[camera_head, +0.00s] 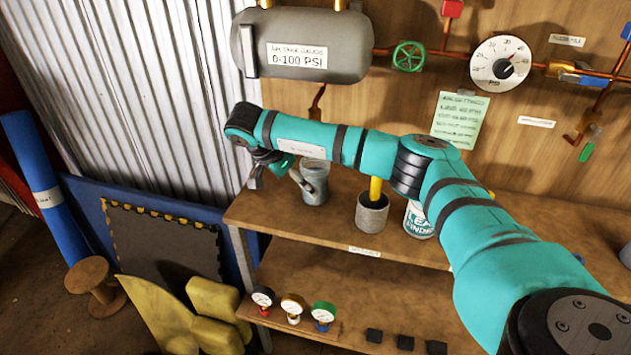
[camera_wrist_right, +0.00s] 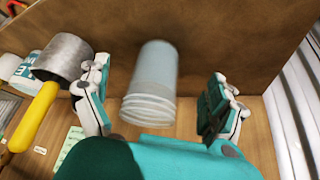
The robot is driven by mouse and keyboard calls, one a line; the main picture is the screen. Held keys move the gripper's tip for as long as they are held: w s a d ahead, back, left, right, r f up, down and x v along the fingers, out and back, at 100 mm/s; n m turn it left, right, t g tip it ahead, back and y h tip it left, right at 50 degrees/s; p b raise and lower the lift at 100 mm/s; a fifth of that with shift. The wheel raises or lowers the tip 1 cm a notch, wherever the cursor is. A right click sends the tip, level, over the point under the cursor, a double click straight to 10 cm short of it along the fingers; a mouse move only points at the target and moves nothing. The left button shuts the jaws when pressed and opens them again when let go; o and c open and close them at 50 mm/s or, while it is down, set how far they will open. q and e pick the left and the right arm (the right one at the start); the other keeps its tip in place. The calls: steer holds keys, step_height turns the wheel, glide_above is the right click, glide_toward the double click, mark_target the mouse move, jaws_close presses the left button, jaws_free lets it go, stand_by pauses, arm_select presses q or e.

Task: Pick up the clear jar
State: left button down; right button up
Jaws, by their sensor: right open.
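The clear jar (camera_head: 315,186) is a pale, translucent cylinder on the left end of the wooden upper shelf. It also shows in the right wrist view (camera_wrist_right: 153,75), between the two fingers and a little beyond them, with a gap on each side. My right gripper (camera_head: 278,180) is open and empty, at the left side of the jar in the head view. Its spread fingers show in the right wrist view (camera_wrist_right: 158,107). My arm hides part of the jar's top in the head view. My left gripper is out of view.
A grey cup (camera_head: 371,214) with a yellow handle and a white leak-finder can (camera_head: 418,220) stand right of the jar. A lower shelf holds several small gauges (camera_head: 293,308). A tank (camera_head: 305,45), pipes and a dial (camera_head: 500,62) are on the wooden wall behind.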

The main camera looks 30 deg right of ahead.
mark_target(313, 174)
steer(key=shift+w+d, duration=0.1)
steer(key=shift+d, duration=0.4)
steer(key=d, duration=0.2)
steer(key=d+f+p, duration=0.1)
steer(key=d, duration=0.1)
steer(key=shift+w+d, duration=0.1)
steer(key=shift+w, duration=0.1)
steer(key=c, duration=1.3)
